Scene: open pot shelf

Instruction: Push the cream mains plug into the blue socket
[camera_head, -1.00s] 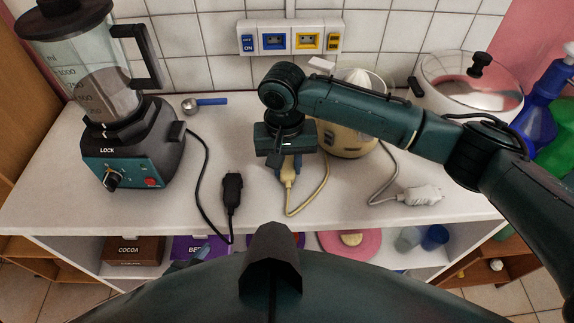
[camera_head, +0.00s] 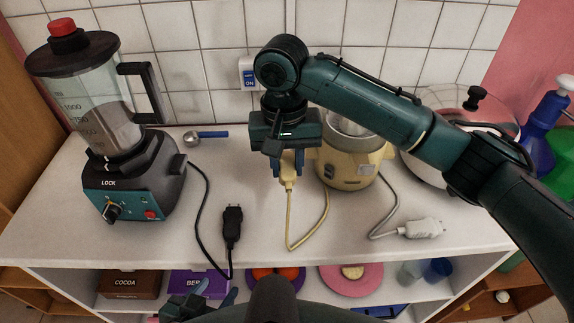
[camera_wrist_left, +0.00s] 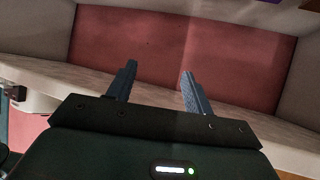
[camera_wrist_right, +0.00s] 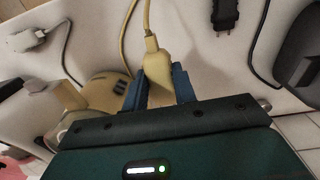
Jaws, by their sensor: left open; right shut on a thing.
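The cream mains plug (camera_head: 288,178) is in my right gripper (camera_head: 288,168), which is shut on it above the counter. In the right wrist view the cream plug (camera_wrist_right: 157,66) sits between the blue fingers, its cord running up the picture. The blue socket is hidden behind my right arm; only a blue ON switch (camera_head: 249,77) at the panel's left end shows on the tiled wall. My left gripper (camera_head: 207,292) is low, in front of the shelf. In the left wrist view its fingers (camera_wrist_left: 158,88) are open and empty.
A blender (camera_head: 130,165) stands left with its black plug (camera_head: 232,222) on the counter. A cream appliance (camera_head: 352,160) is just right of the held plug. A white plug (camera_head: 422,228) and a lidded pot (camera_head: 440,160) are further right. The shelf below holds boxes and plates.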

